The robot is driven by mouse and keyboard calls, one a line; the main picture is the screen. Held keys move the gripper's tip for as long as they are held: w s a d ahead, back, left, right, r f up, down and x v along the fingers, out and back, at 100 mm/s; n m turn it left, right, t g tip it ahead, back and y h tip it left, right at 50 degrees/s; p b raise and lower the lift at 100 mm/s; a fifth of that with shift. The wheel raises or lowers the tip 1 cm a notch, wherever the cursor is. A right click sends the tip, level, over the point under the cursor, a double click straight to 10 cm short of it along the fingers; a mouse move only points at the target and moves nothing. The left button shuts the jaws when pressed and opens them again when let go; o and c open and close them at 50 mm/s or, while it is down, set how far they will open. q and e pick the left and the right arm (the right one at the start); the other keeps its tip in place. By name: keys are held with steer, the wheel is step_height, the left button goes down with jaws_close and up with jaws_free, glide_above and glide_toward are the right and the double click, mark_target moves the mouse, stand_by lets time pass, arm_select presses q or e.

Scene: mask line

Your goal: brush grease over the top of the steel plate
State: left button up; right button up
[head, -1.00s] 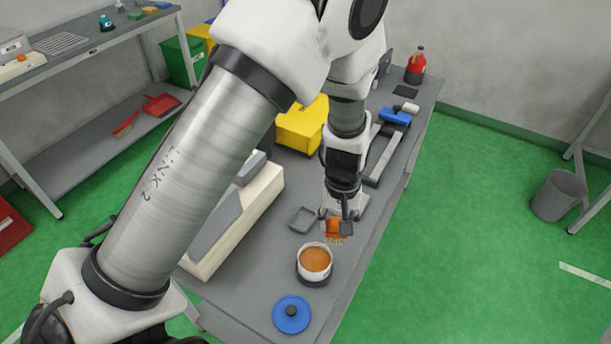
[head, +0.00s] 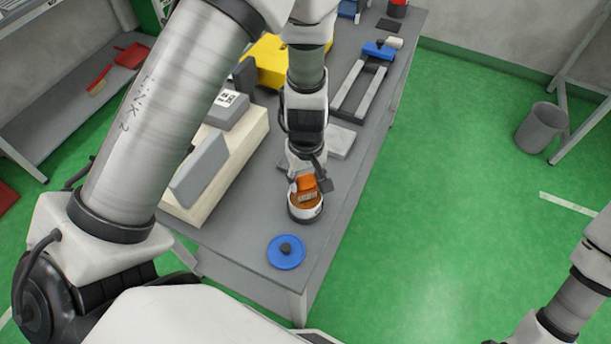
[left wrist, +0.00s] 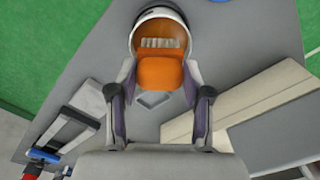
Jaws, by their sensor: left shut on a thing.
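My left gripper (head: 307,180) is shut on an orange brush (head: 305,184), with the pale bristles pointing away from the gripper. The brush is over the mouth of a white pot (head: 294,207) of orange-brown grease. In the left wrist view the bristles show inside the pot's rim (left wrist: 137,22); I cannot tell how deep they reach. A light grey square plate (head: 341,141), apparently the steel plate, lies flat on the bench behind and right of the pot; it also shows in the left wrist view (left wrist: 88,98). My right gripper is out of view.
A blue lid (head: 286,252) lies on the bench (head: 245,235) in front of the pot. A cream machine (head: 225,160) stands left, a yellow bin (head: 265,62) behind. A grey rail frame with a blue block (head: 379,49) lies farther back. The bench's right edge is close by.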

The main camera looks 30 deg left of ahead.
mark_target(305, 179)
arm_select(q)
steer(key=shift+r, duration=0.1)
steer(key=shift+s+f+b, duration=0.1)
steer(key=shift+f+b, duration=0.35)
steer(key=shift+f, duration=0.15)
stand_by(1.5)
steer(key=shift+r, duration=0.1)
step_height(305, 179, up, 7)
steer(key=p, duration=0.7)
stand_by(0.6)
